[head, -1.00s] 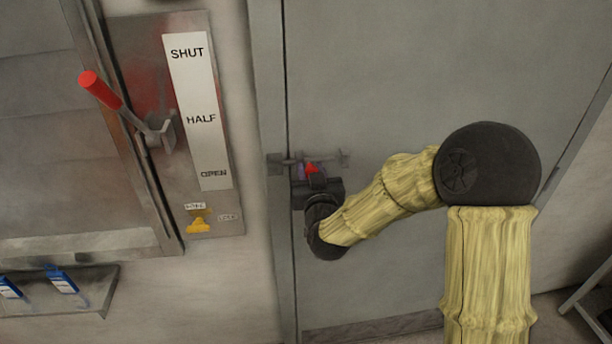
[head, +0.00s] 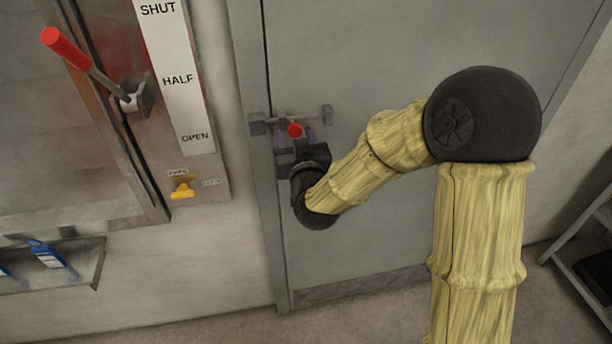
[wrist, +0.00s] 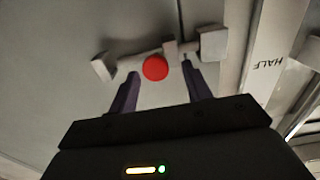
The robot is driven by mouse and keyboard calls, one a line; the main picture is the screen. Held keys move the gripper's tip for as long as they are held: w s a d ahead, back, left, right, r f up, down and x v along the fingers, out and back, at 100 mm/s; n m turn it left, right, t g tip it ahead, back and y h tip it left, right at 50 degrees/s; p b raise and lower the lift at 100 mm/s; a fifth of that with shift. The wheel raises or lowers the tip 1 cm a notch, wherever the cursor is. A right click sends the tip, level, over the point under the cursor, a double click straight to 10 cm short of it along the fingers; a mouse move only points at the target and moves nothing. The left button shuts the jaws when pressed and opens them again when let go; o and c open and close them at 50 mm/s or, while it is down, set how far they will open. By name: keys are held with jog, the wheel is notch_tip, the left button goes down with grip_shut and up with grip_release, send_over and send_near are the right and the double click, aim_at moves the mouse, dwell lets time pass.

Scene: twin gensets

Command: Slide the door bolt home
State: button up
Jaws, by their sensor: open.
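The door bolt is a thin grey bar (head: 308,118) lying across the door's left edge. It runs through brackets towards a grey block (head: 257,123) on the frame; in the wrist view this block (wrist: 212,43) is at the right. I cannot tell whether the bar's tip is inside the block. A red round knob (head: 294,130) sticks out from the bar, and it shows in the wrist view (wrist: 155,68). My gripper (wrist: 160,71) is open, its two dark purple fingers on either side of the knob. Contact is not clear.
The grey door (head: 360,60) appears closed in its frame. To its left, a panel carries a red-handled lever (head: 66,50), a SHUT/HALF/OPEN label strip (head: 175,80) and a yellow knob (head: 182,189). A shelf (head: 590,245) stands at the right edge.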

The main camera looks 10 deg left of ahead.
jog(key=b+v, duration=1.1)
jog(key=v, duration=0.3)
jog(key=shift+s, duration=0.2)
jog(key=shift+w+d+f, duration=0.1)
jog(key=w+d+f+m+g+h+p, duration=0.1)
jog(key=w+d+f+g+h+p, duration=0.25)
jog(key=d+f, duration=0.25)
jog(key=s+d+f+m+g+h+p, duration=0.1)
jog(key=s+d+f+g, duration=0.4)
jog(key=d, duration=0.3)
jog(key=s+d+f+m+g+h+p, duration=0.2)
jog(key=s+d+f+g, duration=0.2)
jog(key=d, duration=0.5)
jog(key=shift+s+f+g+p, duration=0.3)
jog(key=shift+s+f+g, duration=0.1)
jog(key=shift+f+g, duration=0.3)
jog(key=shift+d+r, duration=0.1)
